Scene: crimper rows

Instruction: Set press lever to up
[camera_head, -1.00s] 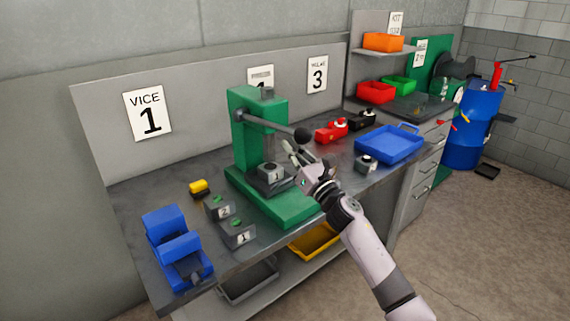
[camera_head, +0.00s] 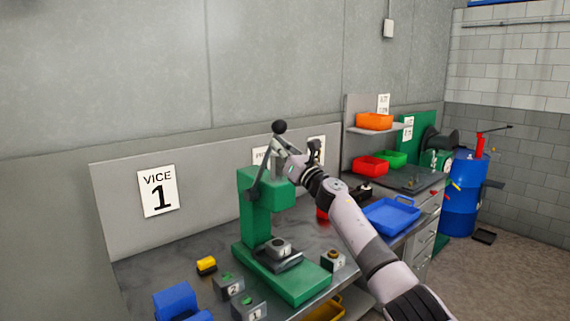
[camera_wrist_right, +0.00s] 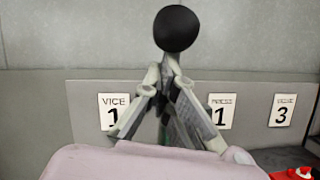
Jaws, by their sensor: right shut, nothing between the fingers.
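The green press (camera_head: 256,212) stands on the workbench. Its grey lever (camera_head: 266,160) points steeply up, with the black ball knob (camera_head: 279,127) at the top, above the press head. My right gripper (camera_head: 280,148) is right at the upper part of the lever, just below the knob. In the right wrist view the gripper fingers (camera_wrist_right: 168,75) come together just under the black knob (camera_wrist_right: 175,28). The gripper is shut with nothing between its fingers; whether it touches the lever is hard to tell. My left gripper is not in view.
A blue vice (camera_head: 175,301) and small numbered blocks (camera_head: 228,285) sit at the front left of the bench. A blue tray (camera_head: 391,215) lies to the right. The wall panel with the Vice 1 sign (camera_head: 157,190) stands behind.

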